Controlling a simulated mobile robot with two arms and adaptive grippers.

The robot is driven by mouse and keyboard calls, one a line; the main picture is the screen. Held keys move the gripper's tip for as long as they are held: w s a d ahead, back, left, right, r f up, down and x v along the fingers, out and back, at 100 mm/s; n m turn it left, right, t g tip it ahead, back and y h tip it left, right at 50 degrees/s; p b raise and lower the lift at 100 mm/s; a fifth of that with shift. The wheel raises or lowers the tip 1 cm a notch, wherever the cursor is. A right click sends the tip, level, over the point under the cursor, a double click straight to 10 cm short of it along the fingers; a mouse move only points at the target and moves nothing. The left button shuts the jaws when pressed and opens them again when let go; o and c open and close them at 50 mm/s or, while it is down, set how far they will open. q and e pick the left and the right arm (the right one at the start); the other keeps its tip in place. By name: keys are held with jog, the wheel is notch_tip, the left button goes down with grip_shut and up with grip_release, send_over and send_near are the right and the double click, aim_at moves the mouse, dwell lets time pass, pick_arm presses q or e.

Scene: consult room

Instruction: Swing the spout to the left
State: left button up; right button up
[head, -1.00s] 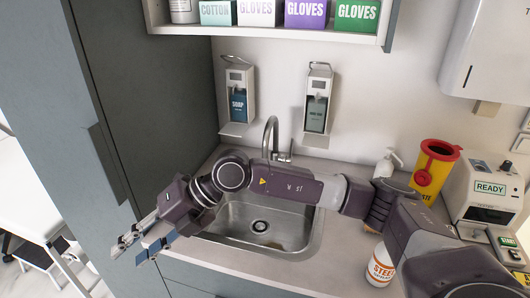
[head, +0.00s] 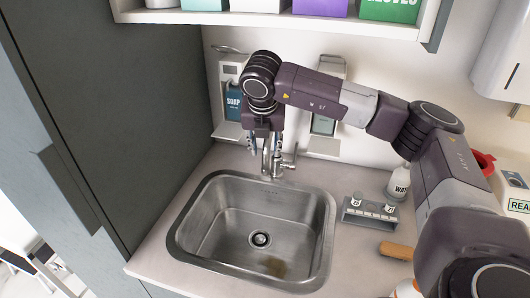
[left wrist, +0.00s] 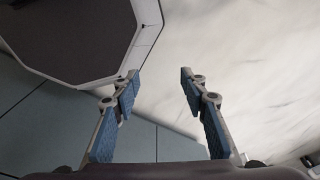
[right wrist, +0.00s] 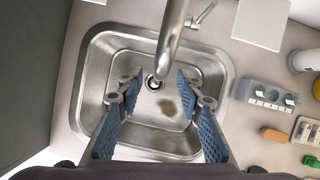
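The metal tap with its curved spout (head: 265,161) stands at the back edge of the steel sink (head: 185,240). In the right wrist view the spout (right wrist: 171,38) comes down from the top, its end above the basin near the drain. My right gripper (head: 265,150) points down at the spout, partly hiding it in the head view. In the right wrist view this gripper (right wrist: 160,78) is open, with the spout's end between or just beyond the fingertips; contact cannot be told. My left gripper (left wrist: 160,74) is open and empty, outside the head view.
A soap dispenser (head: 233,103) and a second dispenser (head: 325,124) hang on the wall behind the tap. The tap's lever (right wrist: 201,16) is to the right of the spout. A grey holder (head: 369,212) stands right of the sink. A tall dark panel (head: 110,110) bounds the left.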

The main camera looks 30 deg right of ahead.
aim_at(266, 157)
jog(key=shift+s+f, duration=0.15)
jog(key=shift+f, duration=0.05)
notch_tip(266, 157, down, 2)
jog(key=shift+p, duration=0.9)
jog(key=p+x, duration=0.1)
jog(key=x, duration=0.1)
jog(key=shift+d+f, duration=0.15)
jog(key=shift+f, duration=0.1)
jog(key=shift+w+d+f, duration=0.25)
jog(key=shift+w+f, duration=0.3)
jog(key=shift+f, duration=0.2)
jog(key=shift+s+a, duration=0.1)
grip_shut()
pick_arm(q)
jog(key=s+r, duration=0.1)
jog(key=s+a+r, duration=0.1)
jog(key=s, duration=0.1)
jog(key=shift+s+a+r, duration=0.3)
jog(key=shift+s+r, duration=0.05)
jog(key=shift+r, duration=0.05)
